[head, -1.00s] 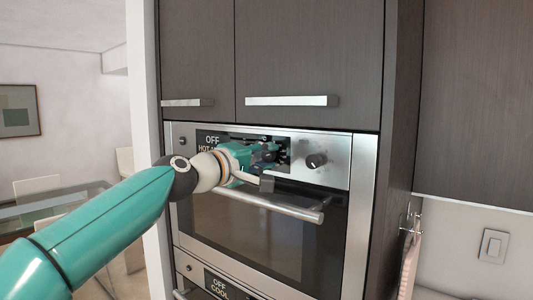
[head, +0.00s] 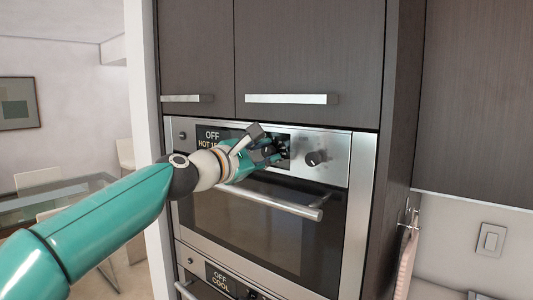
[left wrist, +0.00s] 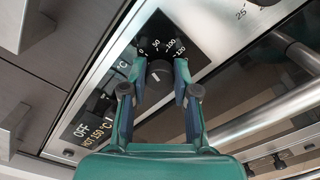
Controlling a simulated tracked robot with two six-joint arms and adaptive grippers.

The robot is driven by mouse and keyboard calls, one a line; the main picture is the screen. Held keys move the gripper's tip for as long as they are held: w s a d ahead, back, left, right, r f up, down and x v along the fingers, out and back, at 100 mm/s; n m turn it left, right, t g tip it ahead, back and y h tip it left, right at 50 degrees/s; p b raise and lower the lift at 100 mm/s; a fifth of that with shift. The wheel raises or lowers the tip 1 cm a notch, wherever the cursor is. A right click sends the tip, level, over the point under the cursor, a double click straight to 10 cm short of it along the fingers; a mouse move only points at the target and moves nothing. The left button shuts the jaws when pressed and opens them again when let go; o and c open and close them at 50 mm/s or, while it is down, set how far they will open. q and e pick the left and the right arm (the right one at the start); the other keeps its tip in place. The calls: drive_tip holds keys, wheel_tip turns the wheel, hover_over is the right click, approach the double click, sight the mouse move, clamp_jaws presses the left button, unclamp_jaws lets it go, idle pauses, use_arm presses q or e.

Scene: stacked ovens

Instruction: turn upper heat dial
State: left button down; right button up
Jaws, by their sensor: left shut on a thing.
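In the head view my teal left gripper (head: 277,151) is at the control panel and largely hides this dial. The upper display (head: 209,138) reads OFF, with HOT 150 °C below it in the wrist view. My right gripper is not in view.
A second knob (head: 316,158) sits to the right on the same panel. The upper oven's bar handle (head: 275,200) runs just below my gripper. A lower oven display (head: 221,280) reads OFF, COOL. Dark cabinet doors (head: 305,50) are above.

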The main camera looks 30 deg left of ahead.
use_arm(q)
drive_tip(key=shift+w+f+n, duration=0.1)
drive_tip(key=shift+f+n, duration=0.1)
drive_tip(key=shift+n, duration=0.55)
drive_tip(key=shift+w+f+n, duration=0.1)
drive_tip(key=shift+f+n, duration=0.1)
drive_tip(key=shift+n, duration=0.55)
drive_tip(key=c, duration=1.2)
unclamp_jaws()
drive_tip(key=shift+s, duration=0.1)
drive_tip(key=o, duration=0.3)
drive_tip(key=shift+a+r, duration=0.1)
drive_tip(key=shift+o, duration=0.2)
drive_tip(key=shift+s+r, duration=0.1)
drive_tip(key=shift+r, duration=0.05)
